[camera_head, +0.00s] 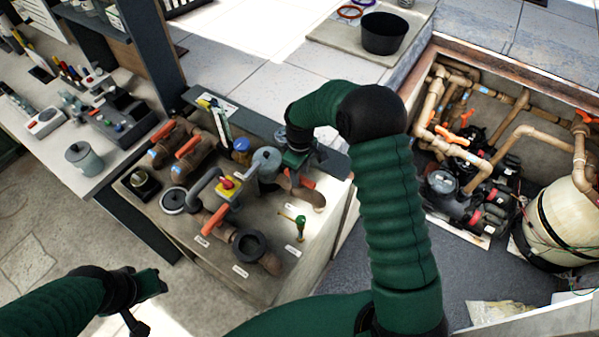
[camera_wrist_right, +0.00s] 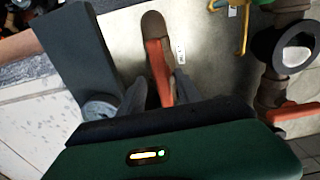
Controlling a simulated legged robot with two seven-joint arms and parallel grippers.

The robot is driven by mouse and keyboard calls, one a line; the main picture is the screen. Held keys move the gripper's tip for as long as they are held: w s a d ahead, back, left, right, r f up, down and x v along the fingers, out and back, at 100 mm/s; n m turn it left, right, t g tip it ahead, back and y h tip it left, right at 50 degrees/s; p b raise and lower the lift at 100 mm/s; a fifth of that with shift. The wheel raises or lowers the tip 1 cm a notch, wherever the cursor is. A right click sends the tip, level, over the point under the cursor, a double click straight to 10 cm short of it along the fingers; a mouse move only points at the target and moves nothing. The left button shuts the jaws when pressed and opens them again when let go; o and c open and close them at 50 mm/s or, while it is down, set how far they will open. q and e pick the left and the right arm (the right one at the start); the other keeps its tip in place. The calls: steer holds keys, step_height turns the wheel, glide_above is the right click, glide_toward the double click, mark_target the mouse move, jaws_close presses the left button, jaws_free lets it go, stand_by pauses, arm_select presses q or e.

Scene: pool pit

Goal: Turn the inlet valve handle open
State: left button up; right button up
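An orange valve handle (camera_wrist_right: 158,70) sits on a brown pipe valve (camera_head: 313,198) at the right end of the bench-top pipework. My right gripper (camera_head: 298,158) reaches down over this valve from behind. In the right wrist view its two grey fingers (camera_wrist_right: 160,92) are apart, one on each side of the handle, with gaps showing. Part of the orange handle (camera_head: 303,180) also shows below the gripper in the head view. The label text is too small to read, so I cannot confirm which valve is the inlet. My left gripper (camera_head: 145,303) is low at left, away from everything; its finger opening is unclear.
Other orange handles (camera_head: 216,219) and brown pipes crowd the bench (camera_head: 215,250). A small green valve (camera_head: 300,228) stands close in front. A grey side table (camera_head: 85,165) is at left. A sunken pit with pipes and a beige tank (camera_head: 566,225) is at right.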

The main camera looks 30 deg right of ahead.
step_height(320, 180, up, 17)
steer(key=b, duration=0.3)
steer(key=shift+f, duration=0.15)
steer(key=s+a+f+m+t, duration=0.1)
steer(key=s+a+f+m, duration=0.3)
steer(key=s, duration=0.6)
steer(key=s+a+f+m+t, duration=0.2)
steer(key=s+f, duration=0.4)
steer(key=s, duration=0.3)
step_height(320, 180, down, 7)
steer(key=b, duration=0.6)
steer(key=shift+w+r, duration=0.15)
steer(key=shift+s+r, duration=0.1)
steer(key=shift+s, duration=0.15)
